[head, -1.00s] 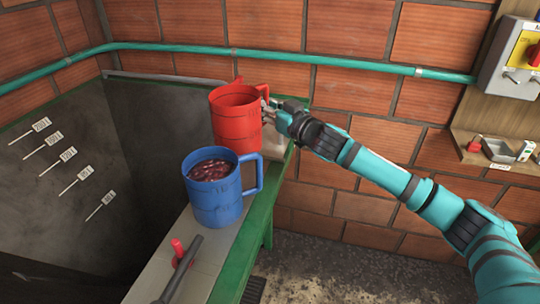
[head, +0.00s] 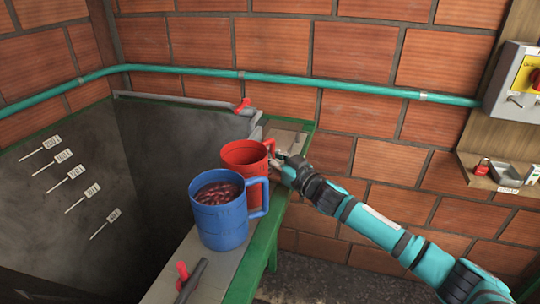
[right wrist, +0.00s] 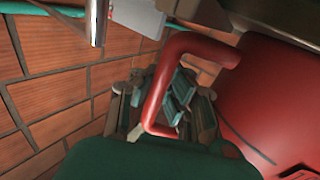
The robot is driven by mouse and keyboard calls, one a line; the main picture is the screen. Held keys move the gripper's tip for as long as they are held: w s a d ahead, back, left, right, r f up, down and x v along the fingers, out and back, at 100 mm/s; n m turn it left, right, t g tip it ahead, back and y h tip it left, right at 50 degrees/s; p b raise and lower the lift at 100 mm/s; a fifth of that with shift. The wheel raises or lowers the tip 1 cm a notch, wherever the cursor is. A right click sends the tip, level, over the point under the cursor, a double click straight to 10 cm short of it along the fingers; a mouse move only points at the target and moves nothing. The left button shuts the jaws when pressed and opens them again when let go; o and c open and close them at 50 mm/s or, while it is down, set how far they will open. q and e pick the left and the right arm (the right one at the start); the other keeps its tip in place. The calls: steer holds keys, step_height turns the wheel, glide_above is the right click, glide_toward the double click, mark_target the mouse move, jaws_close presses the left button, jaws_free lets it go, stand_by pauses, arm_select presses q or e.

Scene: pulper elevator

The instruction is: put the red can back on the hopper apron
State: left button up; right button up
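The red can (head: 243,154) is upright at the hopper apron (head: 196,262), behind and slightly right of the blue can (head: 219,220). Its base is hidden by the blue can, so I cannot tell whether it touches the apron. The blue can stands on the apron, holding dark red beans or cherries. My right gripper (head: 280,163) is shut on the red can's handle, on its right side. In the right wrist view the red handle (right wrist: 158,85) crosses in front of my fingers (right wrist: 170,108), with the red body at right. My left gripper is not in view.
The deep dark hopper (head: 90,190) opens at left. A shelf (head: 500,180) and switch box (head: 518,85) are on the right wall.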

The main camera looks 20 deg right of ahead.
steer(key=o, duration=0.4)
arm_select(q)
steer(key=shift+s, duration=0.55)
arm_select(e)
steer(key=shift+r, duration=0.1)
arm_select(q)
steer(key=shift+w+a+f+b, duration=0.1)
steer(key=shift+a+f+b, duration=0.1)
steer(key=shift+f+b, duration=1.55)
arm_select(e)
steer(key=shift+v, duration=6.05)
